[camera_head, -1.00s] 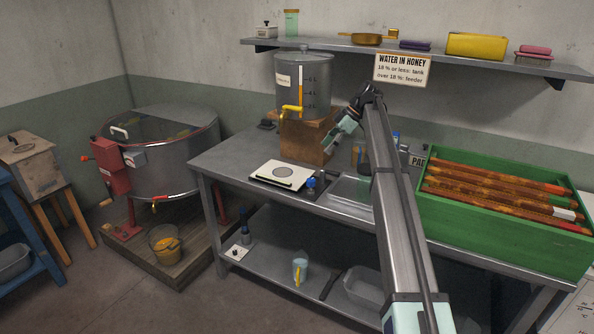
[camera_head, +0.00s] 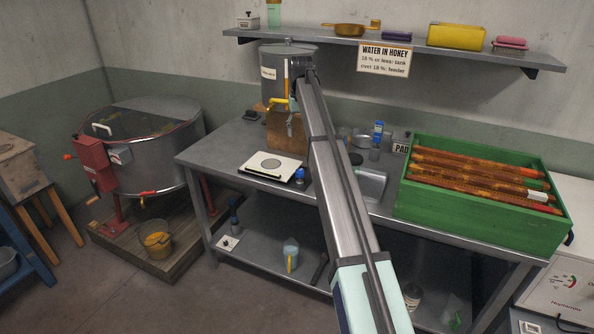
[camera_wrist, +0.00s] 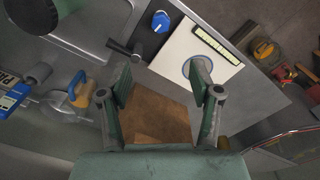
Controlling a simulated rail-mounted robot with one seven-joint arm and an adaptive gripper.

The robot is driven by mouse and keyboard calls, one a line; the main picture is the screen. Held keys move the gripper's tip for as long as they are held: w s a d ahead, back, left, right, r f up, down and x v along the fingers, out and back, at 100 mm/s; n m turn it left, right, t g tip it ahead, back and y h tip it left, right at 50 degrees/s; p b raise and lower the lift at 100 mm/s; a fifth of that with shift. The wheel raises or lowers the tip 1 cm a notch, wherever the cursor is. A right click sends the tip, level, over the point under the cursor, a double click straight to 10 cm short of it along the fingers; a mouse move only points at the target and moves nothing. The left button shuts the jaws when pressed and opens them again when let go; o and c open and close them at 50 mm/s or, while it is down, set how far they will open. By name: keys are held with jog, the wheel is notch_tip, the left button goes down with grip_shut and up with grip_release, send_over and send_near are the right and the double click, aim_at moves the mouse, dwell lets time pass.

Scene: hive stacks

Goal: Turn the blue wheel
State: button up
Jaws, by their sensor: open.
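A small blue wheel (camera_wrist: 160,20) with a white mark sits on a dark body in the wrist view, beside a black rod-like part and the white plate of a scale (camera_wrist: 182,52). In the head view the blue wheel (camera_head: 299,177) shows at the scale's right edge (camera_head: 271,167). My gripper (camera_wrist: 162,82) is open and empty, its two fingers spread above the wooden block (camera_wrist: 160,112). The wheel lies beyond the fingertips and apart from them. In the head view my gripper is small and partly hidden by the arm, in front of the wooden block (camera_head: 280,135).
A green crate of frames (camera_head: 480,230) stands at the right of the bench. Blue-capped bottles (camera_head: 377,140) and a metal sink (camera_head: 372,185) lie between. A shelf (camera_head: 450,50) runs above.

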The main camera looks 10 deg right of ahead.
aim_at(300, 171)
notch_tip(300, 171, down, 17)
jog(key=shift+a+r+p, duration=0.1)
jog(key=shift+p, duration=1.1)
jog(key=c, duration=1.1)
